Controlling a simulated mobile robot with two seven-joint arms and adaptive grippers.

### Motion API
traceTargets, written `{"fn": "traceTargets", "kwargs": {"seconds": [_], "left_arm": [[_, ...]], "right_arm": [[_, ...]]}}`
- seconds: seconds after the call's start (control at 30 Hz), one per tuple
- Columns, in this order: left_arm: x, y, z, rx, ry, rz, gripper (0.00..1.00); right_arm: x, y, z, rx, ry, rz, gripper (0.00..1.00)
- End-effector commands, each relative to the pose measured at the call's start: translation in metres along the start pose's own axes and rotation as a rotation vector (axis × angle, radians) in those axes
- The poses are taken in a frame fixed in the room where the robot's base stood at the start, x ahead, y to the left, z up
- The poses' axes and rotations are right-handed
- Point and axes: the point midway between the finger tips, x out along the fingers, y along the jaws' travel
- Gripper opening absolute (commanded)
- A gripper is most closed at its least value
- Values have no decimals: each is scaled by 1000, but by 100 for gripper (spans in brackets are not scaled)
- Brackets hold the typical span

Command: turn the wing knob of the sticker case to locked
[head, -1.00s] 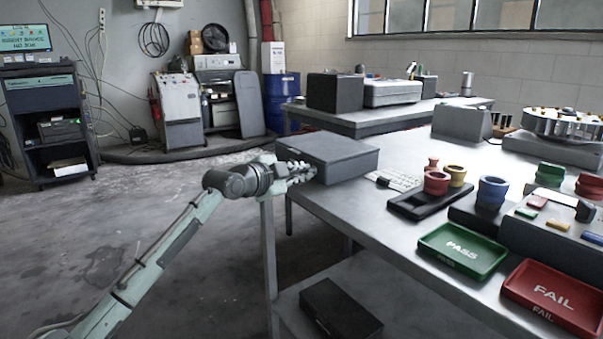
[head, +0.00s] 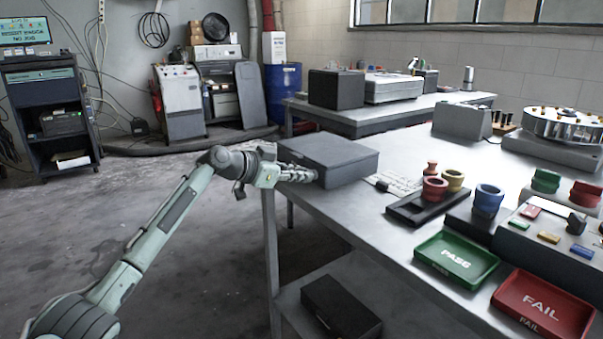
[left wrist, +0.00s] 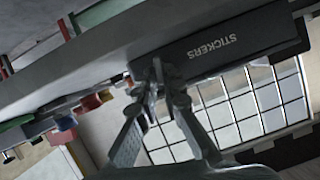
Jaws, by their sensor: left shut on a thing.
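The sticker case is a grey box (head: 335,158) at the near left end of the workbench. In the left wrist view its dark front face (left wrist: 262,32) shows tilted, with the word STICKERS on it. My left gripper (head: 308,175) is at the case's left-facing front. In the left wrist view its two fingers (left wrist: 165,78) close together against the front, beside the lettering. It is shut on the wing knob, which the fingers hide, so its angle and any lock mark cannot be read.
On the workbench (head: 385,232) right of the case lie a keyboard (head: 398,183), a black tray with coloured cups (head: 420,207), a green PASS tray (head: 456,258) and a red FAIL tray (head: 545,303). A black box (head: 340,308) sits on the lower shelf. The floor at left is clear.

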Motion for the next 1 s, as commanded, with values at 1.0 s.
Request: {"fn": "traceTargets", "kwargs": {"seconds": [1.0], "left_arm": [[1,-2,2,-195,-2,81,14]], "right_arm": [[1,-1,1,0,-2,-1,56]]}}
